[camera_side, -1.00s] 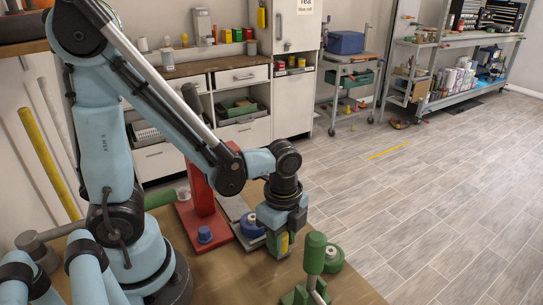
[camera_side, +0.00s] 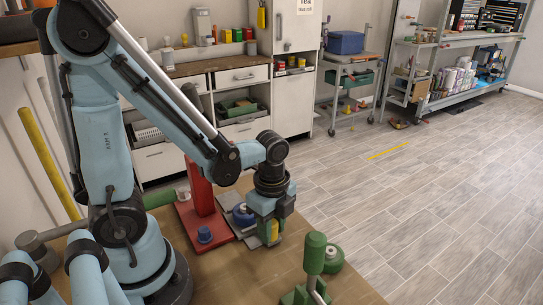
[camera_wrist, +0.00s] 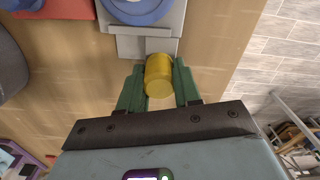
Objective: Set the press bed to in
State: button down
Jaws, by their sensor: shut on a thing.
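The red press (camera_side: 201,190) stands on a red base on the wooden bench. Its grey press bed (camera_side: 228,201) lies beside the red column, with a blue round piece (camera_side: 243,215) on it. In the wrist view the bed (camera_wrist: 130,47) runs down to a yellow cylindrical handle (camera_wrist: 158,70) at its near end. My gripper (camera_side: 270,238) points down at that end of the bed. Its green fingers (camera_wrist: 158,92) stand on both sides of the yellow handle and are shut on it. In the side view my gripper hides part of the bed's end.
A small blue knob (camera_side: 204,235) sits on the red base. A green-handled lever (camera_side: 315,255) and a green round piece (camera_side: 333,259) stand on the bench to the right of my gripper. The bench's right edge runs close by, with floor beyond.

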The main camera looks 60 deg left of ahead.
jog(key=c, duration=0.8)
grip_release()
jog(key=shift+r, duration=0.1)
jog(key=shift+r, duration=5.95)
